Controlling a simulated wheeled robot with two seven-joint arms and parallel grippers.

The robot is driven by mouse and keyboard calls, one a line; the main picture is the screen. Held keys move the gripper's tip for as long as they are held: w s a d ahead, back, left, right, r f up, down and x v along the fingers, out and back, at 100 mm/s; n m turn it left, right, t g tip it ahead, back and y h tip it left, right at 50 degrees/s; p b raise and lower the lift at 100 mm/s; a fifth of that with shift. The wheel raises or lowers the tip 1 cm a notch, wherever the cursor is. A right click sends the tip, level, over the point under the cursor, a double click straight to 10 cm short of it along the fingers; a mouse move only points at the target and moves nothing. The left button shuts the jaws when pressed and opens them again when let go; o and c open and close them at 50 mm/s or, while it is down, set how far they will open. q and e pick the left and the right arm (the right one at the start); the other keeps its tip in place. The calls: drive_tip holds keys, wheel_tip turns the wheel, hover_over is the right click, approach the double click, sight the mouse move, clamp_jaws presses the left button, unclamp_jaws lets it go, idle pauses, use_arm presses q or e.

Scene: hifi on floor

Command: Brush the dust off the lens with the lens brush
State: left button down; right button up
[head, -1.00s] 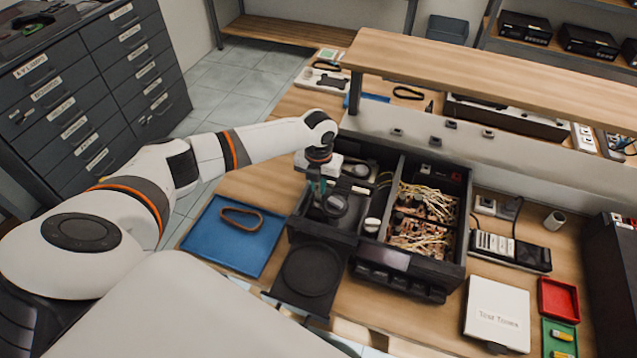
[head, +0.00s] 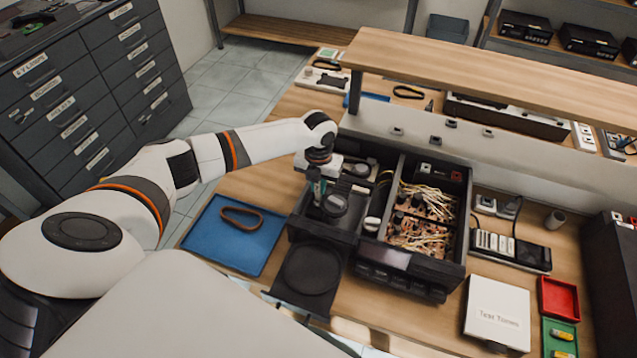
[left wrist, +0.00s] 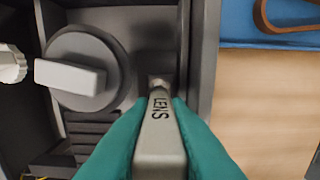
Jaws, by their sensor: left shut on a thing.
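My left gripper (head: 319,188) reaches down into the left bay of the opened hi-fi (head: 372,262). The brush's far end points down into the dark bay, beside a round grey part with a raised bar (left wrist: 70,78). That round part also shows in the head view (head: 335,205), just right of the fingers. The lens and any dust on it cannot be made out; I cannot tell whether the brush tip touches anything. My right gripper is out of view.
The disc tray (head: 310,270) sticks out of the hi-fi's front. A blue mat (head: 232,240) with a belt (head: 241,217) lies to its left. Wiring (head: 420,215) fills the right bay. A white box (head: 497,312) and a red tray (head: 558,298) stand at right. A raised shelf (head: 480,80) runs behind.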

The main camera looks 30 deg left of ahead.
use_arm(q)
drive_tip(key=shift+s+d+p, duration=0.15)
drive_tip(key=shift+s+p, duration=0.6)
drive_tip(key=shift+s, duration=0.15)
drive_tip(key=shift+r+p, duration=0.2)
drive_tip(key=shift+p, duration=0.1)
drive_tip(key=shift+w, duration=0.15)
idle(0.6)
drive_tip(key=shift+f, duration=0.25)
idle(0.9)
drive_tip(key=shift+w+b, duration=0.2)
drive_tip(key=shift+b, duration=0.1)
drive_tip(key=shift+w, duration=0.3)
drive_tip(key=shift+w+a+b, duration=0.2)
drive_tip(key=shift+w+b, duration=0.15)
drive_tip(key=shift+b, duration=0.15)
drive_tip(key=shift+r+p, duration=0.3)
drive_tip(key=shift+p, duration=0.15)
idle(0.5)
drive_tip(key=shift+s+f, duration=0.1)
drive_tip(key=shift+f, duration=0.2)
idle(1.0)
